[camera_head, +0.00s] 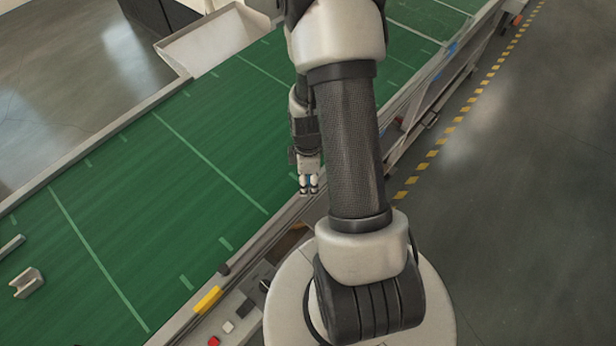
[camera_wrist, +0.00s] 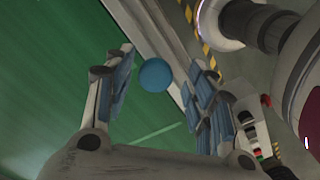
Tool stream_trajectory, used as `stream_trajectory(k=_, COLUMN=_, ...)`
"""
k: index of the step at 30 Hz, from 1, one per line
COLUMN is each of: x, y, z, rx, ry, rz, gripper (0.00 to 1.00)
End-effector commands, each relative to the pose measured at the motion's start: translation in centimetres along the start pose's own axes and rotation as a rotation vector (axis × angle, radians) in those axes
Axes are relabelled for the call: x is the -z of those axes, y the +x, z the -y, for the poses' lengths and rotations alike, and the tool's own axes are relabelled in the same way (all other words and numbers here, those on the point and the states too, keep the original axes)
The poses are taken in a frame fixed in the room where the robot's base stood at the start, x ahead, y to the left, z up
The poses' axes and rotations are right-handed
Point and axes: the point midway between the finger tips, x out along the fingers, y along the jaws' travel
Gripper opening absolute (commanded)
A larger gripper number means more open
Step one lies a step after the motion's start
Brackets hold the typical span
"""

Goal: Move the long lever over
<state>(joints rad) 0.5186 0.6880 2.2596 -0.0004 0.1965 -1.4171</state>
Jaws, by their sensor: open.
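My gripper (camera_head: 308,188) hangs above the near rail of the green belt in the head view, fingers down. In the wrist view my gripper (camera_wrist: 160,78) is open, with blue pads on both fingers. A round blue knob (camera_wrist: 155,75) shows between the fingertips, seen end-on. I cannot tell its depth or whether it tops the long lever. No lever shaft shows clearly in either view. In the head view the knob cannot be made out apart from the blue finger pads.
A green belt (camera_head: 150,200) fills the left, with a small beige bracket (camera_head: 27,283) on it. Along the near rail lie a yellow part (camera_head: 207,300), a red button (camera_head: 213,341) and a white button (camera_head: 228,327). Open floor (camera_head: 530,200) lies right, past a yellow-black line.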

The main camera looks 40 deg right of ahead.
Motion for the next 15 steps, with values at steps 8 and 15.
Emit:
stream_trajectory(k=8, x=0.1, y=-1.0, z=-0.2, rx=-0.006, ry=-0.001, rz=-0.001, gripper=0.51)
stream_trajectory(k=15, x=0.1, y=-5.7, z=-0.2, rx=-0.008, ry=-0.001, rz=-0.001, gripper=0.51)
